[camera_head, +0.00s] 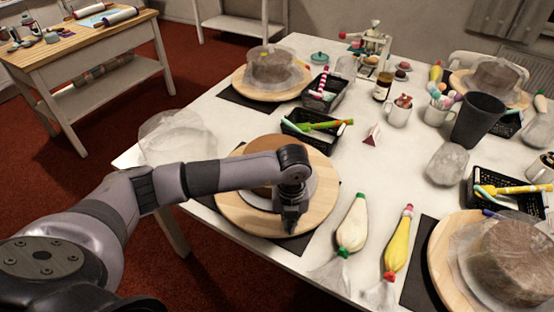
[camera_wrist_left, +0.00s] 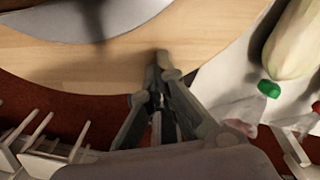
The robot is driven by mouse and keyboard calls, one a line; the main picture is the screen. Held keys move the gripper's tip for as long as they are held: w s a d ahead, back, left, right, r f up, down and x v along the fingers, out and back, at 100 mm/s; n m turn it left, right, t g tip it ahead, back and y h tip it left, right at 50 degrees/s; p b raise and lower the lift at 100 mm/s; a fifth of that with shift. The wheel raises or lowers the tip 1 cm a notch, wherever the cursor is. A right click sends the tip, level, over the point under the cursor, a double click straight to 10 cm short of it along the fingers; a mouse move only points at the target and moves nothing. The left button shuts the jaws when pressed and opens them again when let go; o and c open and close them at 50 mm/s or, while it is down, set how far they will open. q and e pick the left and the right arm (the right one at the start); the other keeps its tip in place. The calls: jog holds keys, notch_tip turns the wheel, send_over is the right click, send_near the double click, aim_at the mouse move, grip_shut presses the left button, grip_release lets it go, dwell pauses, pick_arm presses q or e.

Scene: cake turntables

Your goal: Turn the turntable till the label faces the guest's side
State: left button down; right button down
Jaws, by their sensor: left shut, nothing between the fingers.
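The wooden turntable (camera_head: 318,205) stands on a dark mat near the table's front left edge. A pale round plate with something brown sits on it, mostly hidden behind my left arm. My left gripper (camera_head: 290,226) points down at the turntable's near rim, shut and empty. In the left wrist view the closed fingertips (camera_wrist_left: 162,60) are over the wooden turntable (camera_wrist_left: 90,65), close to its edge; I cannot tell whether they touch. The pale plate (camera_wrist_left: 120,15) shows beyond. I see no label on the turntable; my arm hides part of it. My right gripper is not in view.
Piping bags, one white (camera_head: 352,225) and one yellow (camera_head: 398,245), lie right of the turntable. A black basket (camera_head: 318,140) stands just behind it. A small red-and-white tent-shaped item (camera_head: 372,135) is further back. Other covered cakes stand on wooden boards around the table.

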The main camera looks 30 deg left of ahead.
aim_at(277, 228)
pick_arm(q)
jog(key=s+a, duration=0.1)
jog(key=a, duration=0.2)
jog(key=shift+s, duration=0.35)
jog(key=shift+d+r, duration=0.1)
jog(key=shift+d, duration=0.05)
notch_tip(277, 228, up, 2)
jog(key=shift+w+d+r+p, duration=0.1)
jog(key=shift+w+r+p, duration=0.1)
jog(key=shift+p, duration=0.95)
jog(key=shift+r, duration=0.2)
jog(key=shift+s, duration=0.1)
notch_tip(277, 228, up, 6)
jog(key=p, duration=0.4)
